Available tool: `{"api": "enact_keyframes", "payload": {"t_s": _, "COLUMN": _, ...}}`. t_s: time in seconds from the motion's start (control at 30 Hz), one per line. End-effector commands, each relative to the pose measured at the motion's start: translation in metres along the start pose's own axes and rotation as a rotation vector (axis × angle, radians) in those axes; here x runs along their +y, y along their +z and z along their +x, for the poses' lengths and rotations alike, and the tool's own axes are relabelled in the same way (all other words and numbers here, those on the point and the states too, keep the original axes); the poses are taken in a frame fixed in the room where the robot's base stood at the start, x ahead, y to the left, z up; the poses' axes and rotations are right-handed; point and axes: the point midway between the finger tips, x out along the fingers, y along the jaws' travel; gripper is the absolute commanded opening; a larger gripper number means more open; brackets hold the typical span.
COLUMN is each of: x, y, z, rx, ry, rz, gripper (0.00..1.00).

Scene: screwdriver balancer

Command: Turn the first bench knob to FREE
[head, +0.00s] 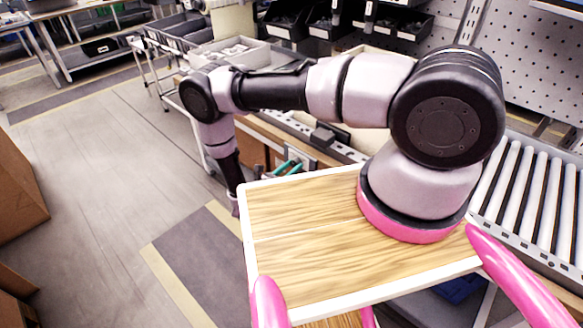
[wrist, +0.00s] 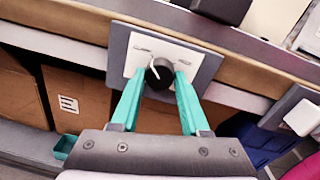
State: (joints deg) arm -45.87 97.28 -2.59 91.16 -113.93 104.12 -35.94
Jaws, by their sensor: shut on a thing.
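A black round knob (wrist: 160,76) with a white pointer line sits on a white plate (wrist: 139,58) with a grey surround, on the bench's front edge. The pointer line slants toward the upper left in the wrist view. Small marks on the plate at upper left and upper right of the knob are too small to read. My gripper (wrist: 161,72) has its two teal fingers on either side of the knob, shut on it. In the head view my gripper (head: 288,166) shows small at the bench front; the knob cannot be made out there.
A second grey-edged plate (wrist: 292,112) is on the bench front to the right. Cardboard boxes (wrist: 78,100) and a blue bin (wrist: 262,140) are below the bench. In the head view, a roller conveyor (head: 530,190) is at right, and open floor (head: 90,170) lies at left.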

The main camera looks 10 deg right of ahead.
Motion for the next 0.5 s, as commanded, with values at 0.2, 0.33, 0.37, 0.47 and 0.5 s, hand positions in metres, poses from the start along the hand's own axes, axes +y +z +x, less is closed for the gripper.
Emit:
{"api": "enact_keyframes", "payload": {"t_s": 0.2, "x": 0.0004, "y": 0.0002, "z": -0.0002, "rx": -0.003, "ry": 0.001, "rz": 0.029, "gripper": 0.0}}
{"api": "enact_keyframes", "payload": {"t_s": 0.33, "x": 0.0009, "y": 0.0001, "z": -0.0009, "rx": -0.005, "ry": 0.002, "rz": 0.082, "gripper": 0.0}}
{"api": "enact_keyframes", "payload": {"t_s": 0.37, "x": 0.0009, "y": 0.0002, "z": -0.0009, "rx": -0.006, "ry": 0.002, "rz": 0.101, "gripper": 0.0}}
{"api": "enact_keyframes", "payload": {"t_s": 0.47, "x": 0.0011, "y": 0.0001, "z": -0.0011, "rx": -0.01, "ry": 0.001, "rz": 0.169, "gripper": 0.0}}
{"api": "enact_keyframes", "payload": {"t_s": 0.5, "x": 0.0014, "y": 0.0003, "z": -0.0013, "rx": -0.012, "ry": 0.002, "rz": 0.201, "gripper": 0.0}}
